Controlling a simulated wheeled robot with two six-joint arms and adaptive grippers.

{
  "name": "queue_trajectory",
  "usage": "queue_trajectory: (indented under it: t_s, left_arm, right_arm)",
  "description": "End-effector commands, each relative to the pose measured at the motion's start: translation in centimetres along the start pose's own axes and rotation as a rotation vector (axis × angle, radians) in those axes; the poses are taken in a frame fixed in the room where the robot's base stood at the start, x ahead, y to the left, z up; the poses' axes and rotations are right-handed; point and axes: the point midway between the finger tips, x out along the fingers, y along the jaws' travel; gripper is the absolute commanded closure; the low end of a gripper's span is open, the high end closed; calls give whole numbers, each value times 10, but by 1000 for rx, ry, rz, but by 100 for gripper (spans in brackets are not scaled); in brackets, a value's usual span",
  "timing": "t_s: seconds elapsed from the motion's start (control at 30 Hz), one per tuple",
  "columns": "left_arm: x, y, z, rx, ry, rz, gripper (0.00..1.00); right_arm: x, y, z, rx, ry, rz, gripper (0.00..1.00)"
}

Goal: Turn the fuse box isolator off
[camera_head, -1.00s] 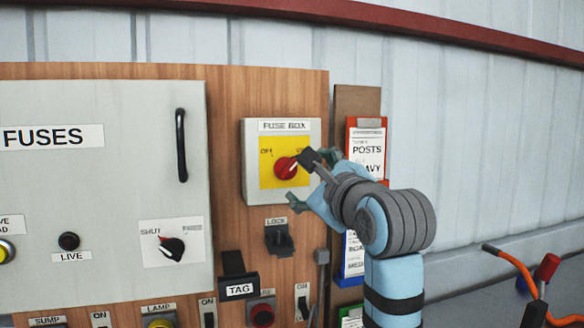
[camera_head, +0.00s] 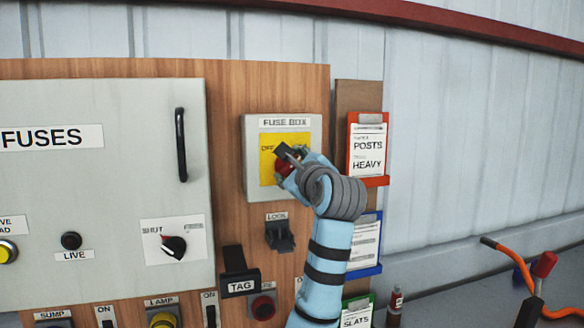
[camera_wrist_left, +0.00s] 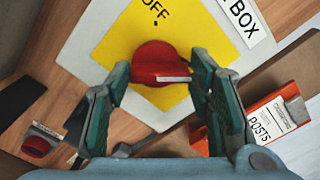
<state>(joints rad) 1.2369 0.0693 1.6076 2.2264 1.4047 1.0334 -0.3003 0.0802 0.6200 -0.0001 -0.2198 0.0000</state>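The fuse box isolator (camera_head: 311,173) is a grey box with a yellow plate on the wooden board. Its red rotary knob (camera_wrist_left: 160,62) carries a white mark; in the left wrist view the mark lies to the right, away from the OFF label at the top. In the head view the knob is partly covered by my left gripper (camera_head: 285,163). The ON label is hidden. My right gripper is not in view.
Left stands the grey fuses cabinet (camera_head: 95,210) with a black handle (camera_head: 181,145). Below the isolator are a lock switch (camera_head: 280,235) and a black tag holder (camera_head: 239,284). A red clipboard (camera_head: 367,185) hangs close right of my arm.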

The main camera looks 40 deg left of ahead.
Motion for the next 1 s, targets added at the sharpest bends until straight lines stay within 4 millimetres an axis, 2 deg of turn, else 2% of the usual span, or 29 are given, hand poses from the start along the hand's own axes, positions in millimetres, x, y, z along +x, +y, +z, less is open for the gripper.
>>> queue_trajectory:
  t_s: [0.03,0.1,0.47,0.67,1.0]
  left_arm:
    - [0,0,0,0,0,1,72]
    - [0,0,0,0,0,1,80]
    - [0,1,0,-55,-1,1,80]
    - [0,2,0,-169,-1,1,80]
    - [0,5,0,-472,-1,1,80]
  right_arm:
    - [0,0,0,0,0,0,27]
    - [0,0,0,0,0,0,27]
    - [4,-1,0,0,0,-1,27]
    - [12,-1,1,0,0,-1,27]
    - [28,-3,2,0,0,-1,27]
